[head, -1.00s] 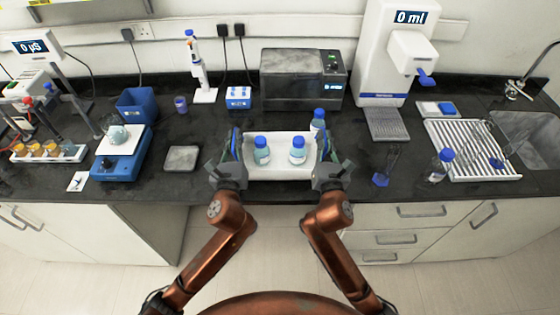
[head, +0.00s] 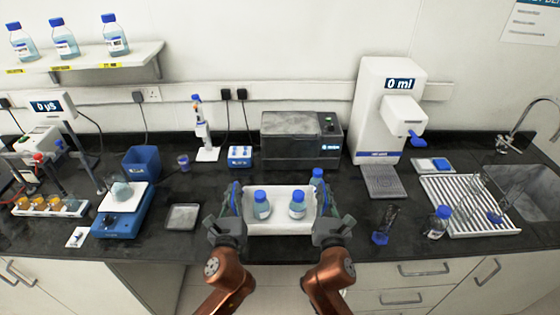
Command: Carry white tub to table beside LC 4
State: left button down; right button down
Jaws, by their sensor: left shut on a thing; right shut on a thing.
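The white tub (head: 280,228) is in the middle of the head view, at the front of the dark bench. Two blue-capped bottles (head: 262,206) (head: 297,205) stand upright in it. My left gripper (head: 236,212) is shut on the tub's left end and my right gripper (head: 325,212) is shut on its right end. I cannot tell whether the tub touches the bench. Another blue-capped bottle (head: 318,182) stands behind the tub's right end, partly hidden. No table or label reading LC 4 is legible in view.
A dark grey box machine (head: 300,140) stands behind the tub. A white dispenser (head: 385,110) and a draining rack (head: 468,205) are to the right. A blue stirrer (head: 124,215) and a grey plate (head: 183,217) are to the left. A wall shelf (head: 90,62) holds several bottles.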

pick_arm(q)
jog(key=shift+s, duration=0.15)
pick_arm(e)
jog(key=shift+s, duration=0.15)
